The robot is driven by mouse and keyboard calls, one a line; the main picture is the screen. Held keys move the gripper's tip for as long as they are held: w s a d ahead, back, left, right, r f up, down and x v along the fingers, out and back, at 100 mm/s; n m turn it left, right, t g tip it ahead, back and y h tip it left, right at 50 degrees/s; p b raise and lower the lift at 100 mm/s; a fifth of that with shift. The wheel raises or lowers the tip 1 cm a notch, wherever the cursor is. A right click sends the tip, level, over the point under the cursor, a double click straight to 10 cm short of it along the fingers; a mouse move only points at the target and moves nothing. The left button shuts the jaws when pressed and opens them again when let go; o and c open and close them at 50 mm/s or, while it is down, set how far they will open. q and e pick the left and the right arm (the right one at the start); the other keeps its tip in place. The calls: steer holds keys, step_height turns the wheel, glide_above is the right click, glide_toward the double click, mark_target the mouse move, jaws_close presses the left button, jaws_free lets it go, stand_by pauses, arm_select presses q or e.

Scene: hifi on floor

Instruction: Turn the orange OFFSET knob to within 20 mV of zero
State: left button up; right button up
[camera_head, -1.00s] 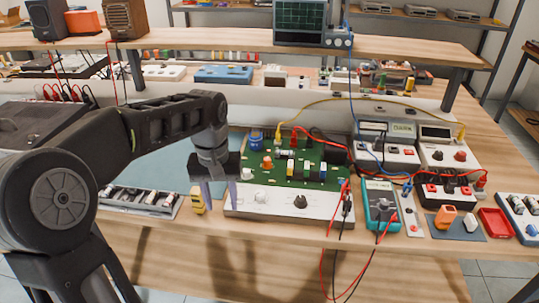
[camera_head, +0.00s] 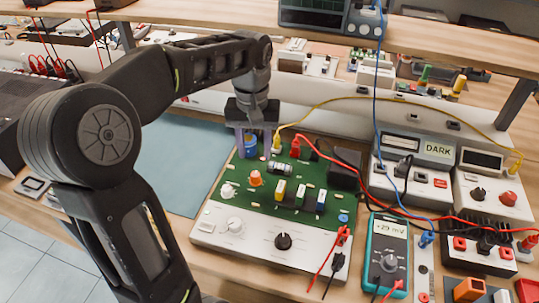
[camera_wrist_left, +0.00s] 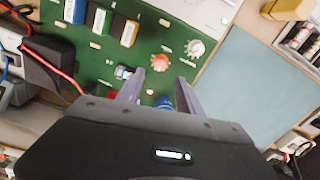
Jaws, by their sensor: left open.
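The orange OFFSET knob (camera_head: 255,178) stands on the left part of the green circuit board (camera_head: 312,218). It also shows in the left wrist view (camera_wrist_left: 160,62), just beyond my fingertips. My left gripper (camera_head: 254,152) is open above the back left of the board, behind the knob. A blue cylindrical part (camera_head: 250,146) shows between its fingers; I cannot tell whether they touch it. In the left wrist view the open fingers (camera_wrist_left: 157,86) point toward the knob without holding it. The teal multimeter (camera_head: 387,255) appears to read +29 mV. My right gripper is not in view.
A white knob (camera_head: 229,190) and several upright coloured parts stand near the orange knob. Red and yellow leads run behind and right of the board. A "DARK" instrument (camera_head: 436,150) stands at the right. The blue-grey mat (camera_head: 185,165) left of the board is clear.

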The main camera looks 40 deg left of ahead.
mark_target(255, 174)
arm_select(q)
steer(key=shift+s+r, duration=0.1)
steer(key=shift+s, duration=0.05)
steer(key=shift+f, duration=4)
jaws_close()
